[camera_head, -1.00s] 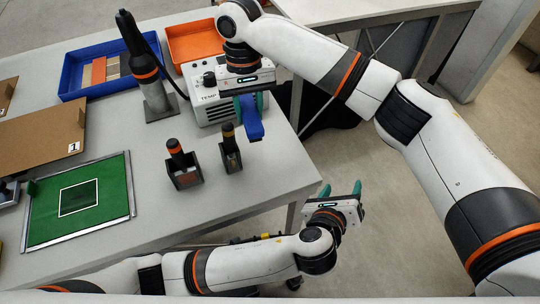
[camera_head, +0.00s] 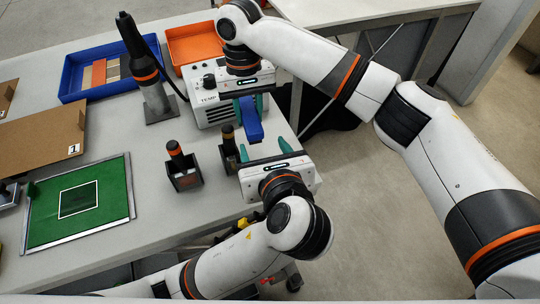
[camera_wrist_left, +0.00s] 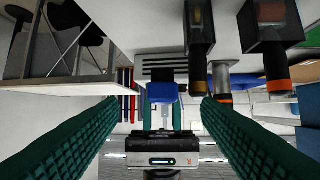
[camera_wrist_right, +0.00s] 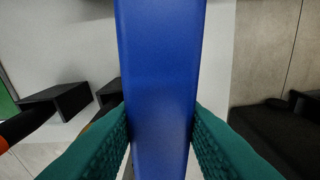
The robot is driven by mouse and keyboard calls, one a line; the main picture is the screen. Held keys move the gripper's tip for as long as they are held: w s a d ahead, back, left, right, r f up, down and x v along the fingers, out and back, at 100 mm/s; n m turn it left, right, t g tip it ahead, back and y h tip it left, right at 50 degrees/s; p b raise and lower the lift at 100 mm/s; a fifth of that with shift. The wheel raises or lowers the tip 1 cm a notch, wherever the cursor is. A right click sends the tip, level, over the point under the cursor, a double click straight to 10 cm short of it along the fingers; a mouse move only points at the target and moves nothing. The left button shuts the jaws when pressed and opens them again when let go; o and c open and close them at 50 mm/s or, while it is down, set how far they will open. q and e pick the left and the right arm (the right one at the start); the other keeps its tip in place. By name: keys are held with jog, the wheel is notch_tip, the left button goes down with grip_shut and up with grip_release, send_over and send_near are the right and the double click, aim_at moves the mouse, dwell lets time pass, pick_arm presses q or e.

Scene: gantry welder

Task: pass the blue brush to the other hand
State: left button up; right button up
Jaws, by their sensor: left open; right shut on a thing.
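The blue brush (camera_head: 249,121) is held above the right part of the table by my right gripper (camera_head: 251,104), whose green fingers are shut on it. In the right wrist view the blue brush (camera_wrist_right: 160,90) stands between the two fingers (camera_wrist_right: 160,130) and fills the middle. My left gripper (camera_head: 263,153) is open and empty, just below the brush in the head view, its fingers pointing toward it. In the left wrist view the brush (camera_wrist_left: 162,93) shows ahead, between the spread fingers (camera_wrist_left: 160,115) but apart from them. The brush's bristles cannot be made out.
Two dark holders stand on the table: one with an orange-banded tool (camera_head: 177,155), one with a yellow-banded tool (camera_head: 229,140) close to my left gripper. A soldering station (camera_head: 205,95), blue tray (camera_head: 70,80), orange tray (camera_head: 190,35) and green mat (camera_head: 110,205) lie around.

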aim_at(258, 136)
pick_arm(q)
jog(key=x, duration=0.8)
jog(key=shift+w, duration=0.25)
jog(key=c, duration=1)
jog(key=shift+c, duration=0.4)
pick_arm(e)
jog(key=o, duration=1.1)
